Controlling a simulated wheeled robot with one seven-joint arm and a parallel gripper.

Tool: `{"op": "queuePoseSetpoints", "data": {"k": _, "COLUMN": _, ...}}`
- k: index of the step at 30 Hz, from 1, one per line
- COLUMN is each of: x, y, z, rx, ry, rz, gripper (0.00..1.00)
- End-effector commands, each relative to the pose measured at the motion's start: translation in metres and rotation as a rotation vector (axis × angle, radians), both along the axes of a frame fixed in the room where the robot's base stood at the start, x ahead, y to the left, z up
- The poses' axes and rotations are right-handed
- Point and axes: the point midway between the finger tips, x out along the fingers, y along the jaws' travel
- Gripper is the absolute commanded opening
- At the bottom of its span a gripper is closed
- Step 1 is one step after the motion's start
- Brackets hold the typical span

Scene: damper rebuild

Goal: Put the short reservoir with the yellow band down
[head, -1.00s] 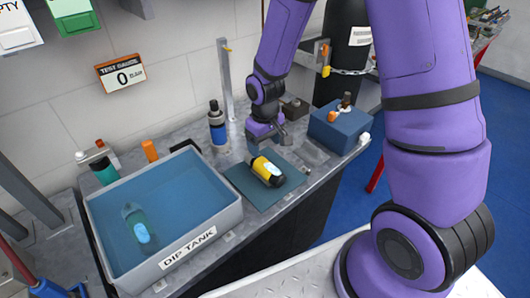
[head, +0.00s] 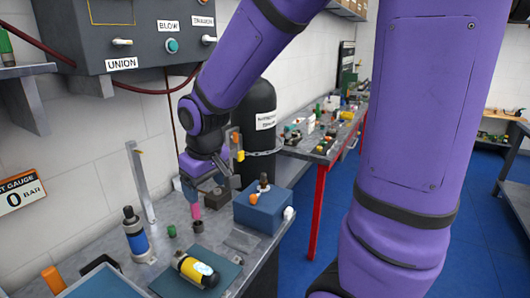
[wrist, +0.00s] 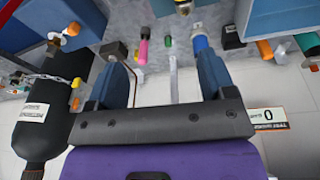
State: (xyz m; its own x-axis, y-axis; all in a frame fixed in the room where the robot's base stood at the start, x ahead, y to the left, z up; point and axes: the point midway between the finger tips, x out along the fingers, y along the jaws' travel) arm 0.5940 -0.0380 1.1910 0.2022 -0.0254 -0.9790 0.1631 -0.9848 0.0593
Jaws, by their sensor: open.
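The short reservoir with the yellow band (head: 186,263) lies on its side on the blue mat (head: 226,275) on the bench. It is black at the ends with a pale label. My gripper (head: 205,192) is beyond it, near the back of the bench, apart from the reservoir. In the wrist view my gripper (wrist: 163,70) is open, with nothing between its two fingers. At the top edge of that view a small yellowish end (wrist: 183,8) shows by the mat; I cannot tell whether it is the reservoir.
A blue-banded reservoir (head: 138,241) stands upright at the left. A pink piece (head: 196,213) and a small green piece (head: 171,231) stand near my gripper. A blue box (head: 263,211) is at the right, and a black cylinder (head: 256,130) is chained behind.

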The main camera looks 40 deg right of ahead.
Motion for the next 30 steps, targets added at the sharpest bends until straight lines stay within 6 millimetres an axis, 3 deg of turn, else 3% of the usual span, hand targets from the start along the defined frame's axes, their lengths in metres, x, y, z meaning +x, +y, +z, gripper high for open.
{"op": "queuePoseSetpoints", "data": {"k": 1, "x": -0.009, "y": -0.003, "z": 0.015, "rx": 0.002, "ry": -0.027, "rz": -0.012, "gripper": 0.76}}
{"op": "queuePoseSetpoints", "data": {"k": 6, "x": -0.043, "y": -0.013, "z": 0.055, "rx": 0.015, "ry": -0.086, "rz": -0.055, "gripper": 0.76}}
{"op": "queuePoseSetpoints", "data": {"k": 15, "x": -0.112, "y": -0.025, "z": 0.105, "rx": 0.050, "ry": -0.191, "rz": -0.119, "gripper": 0.76}}
{"op": "queuePoseSetpoints", "data": {"k": 22, "x": -0.153, "y": -0.030, "z": 0.123, "rx": 0.075, "ry": -0.245, "rz": -0.149, "gripper": 0.76}}
{"op": "queuePoseSetpoints", "data": {"k": 30, "x": -0.165, "y": -0.031, "z": 0.126, "rx": 0.084, "ry": -0.260, "rz": -0.158, "gripper": 0.76}}
